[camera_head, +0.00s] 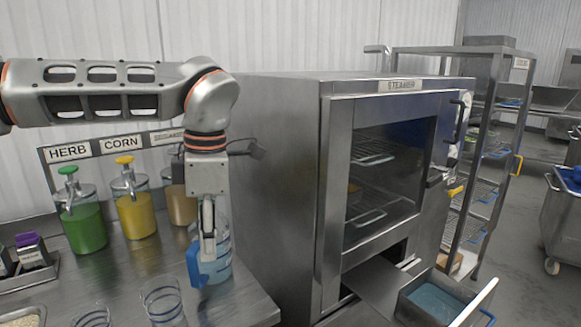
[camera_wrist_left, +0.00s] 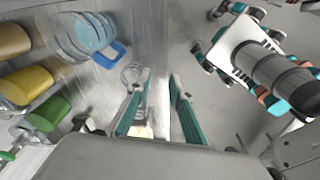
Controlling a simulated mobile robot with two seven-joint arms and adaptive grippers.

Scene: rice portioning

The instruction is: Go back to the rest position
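My left arm reaches in from the left in the head view, its left gripper (camera_head: 208,250) pointing down over the counter. The left gripper (camera_wrist_left: 159,76) is open in the wrist view, with nothing between its fingers. In the head view it overlaps a clear pitcher with a blue handle (camera_head: 194,268). In the left wrist view this pitcher (camera_wrist_left: 92,36) stands apart, to the left of the fingers. My right gripper (camera_wrist_left: 207,30) shows only in the left wrist view, at upper right; its fingers look spread and empty. No rest position is marked.
The steel steamer (camera_head: 270,180) stands right of my left gripper, with an open drawer (camera_head: 410,292) low in front. Herb (camera_head: 84,228) and corn (camera_head: 136,215) dispensers line the counter's back. Clear cups (camera_head: 163,300) stand at its front. A wire rack (camera_head: 487,140) is farther right.

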